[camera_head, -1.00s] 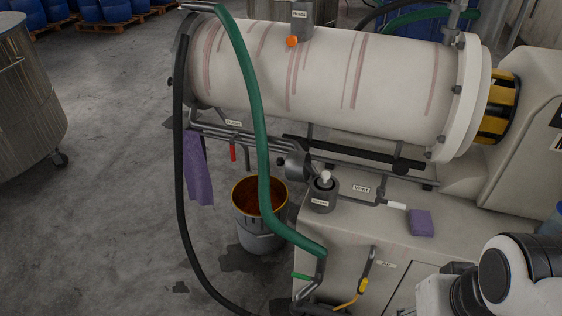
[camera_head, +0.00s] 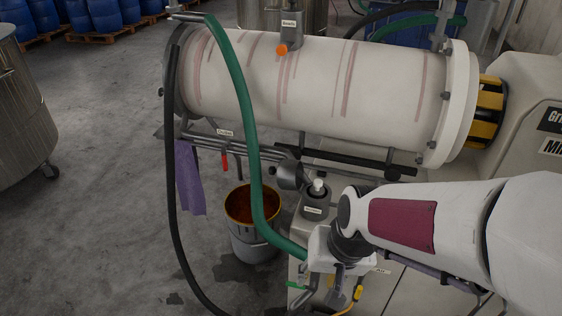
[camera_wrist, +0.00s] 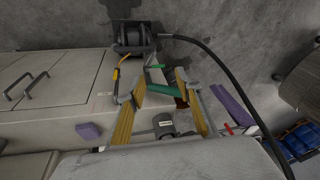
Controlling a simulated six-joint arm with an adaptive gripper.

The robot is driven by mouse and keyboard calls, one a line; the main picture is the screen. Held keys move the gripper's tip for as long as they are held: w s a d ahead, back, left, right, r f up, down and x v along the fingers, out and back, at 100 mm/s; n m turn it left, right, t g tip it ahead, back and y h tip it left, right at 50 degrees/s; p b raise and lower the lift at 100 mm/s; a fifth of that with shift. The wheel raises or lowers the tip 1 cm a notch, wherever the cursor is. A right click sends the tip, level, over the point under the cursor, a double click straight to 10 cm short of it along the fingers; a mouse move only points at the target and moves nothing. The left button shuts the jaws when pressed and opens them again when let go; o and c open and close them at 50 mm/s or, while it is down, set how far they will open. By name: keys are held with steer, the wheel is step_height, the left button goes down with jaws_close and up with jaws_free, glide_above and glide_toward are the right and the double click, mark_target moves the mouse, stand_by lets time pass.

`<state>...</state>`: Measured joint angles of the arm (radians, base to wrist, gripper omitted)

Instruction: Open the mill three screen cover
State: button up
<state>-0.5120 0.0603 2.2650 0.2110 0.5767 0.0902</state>
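A large pale mill drum (camera_head: 310,85) with reddish streaks lies horizontally in the head view. Its flanged end ring (camera_head: 458,105) is at the right, with bolts around it. I cannot tell which part is the screen cover. A small grey pot (camera_head: 315,205) with a white top and an unreadable label stands below the drum. My gripper (camera_head: 335,285) hangs over the cabinet front, partly hidden by my arm. In the wrist view its two yellowish fingers (camera_wrist: 160,85) are apart, with nothing clearly held.
A green hose (camera_head: 250,130) and a black hose (camera_head: 172,180) drop in front of the drum. A bucket (camera_head: 255,240) with orange-brown contents stands on the floor. A purple cloth (camera_head: 189,178) hangs from the left pipes. Open floor lies left.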

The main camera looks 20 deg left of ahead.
steer(key=w+a+f+m+t+y, duration=0.1)
steer(key=w+a+f+m+t, duration=0.1)
steer(key=w+a+f, duration=0.5)
steer(key=w+a+f+m+t, duration=0.2)
steer(key=w+a+f+m, duration=0.15)
steer(key=a, duration=0.65)
steer(key=w+a+f+m+t+y, duration=0.1)
steer(key=w+a+f+m+t, duration=0.1)
steer(key=w+a+f, duration=0.4)
steer(key=m+t+h, duration=0.5)
steer(key=m+t, duration=0.5)
steer(key=m, duration=0.2)
glide_toward(273, 171)
steer(key=w, duration=0.3)
steer(key=shift+f+n, duration=0.25)
steer(key=shift+f, duration=0.15)
steer(key=shift+w, duration=0.15)
steer(key=shift+w+a, duration=0.1)
steer(key=shift+w, duration=3.7)
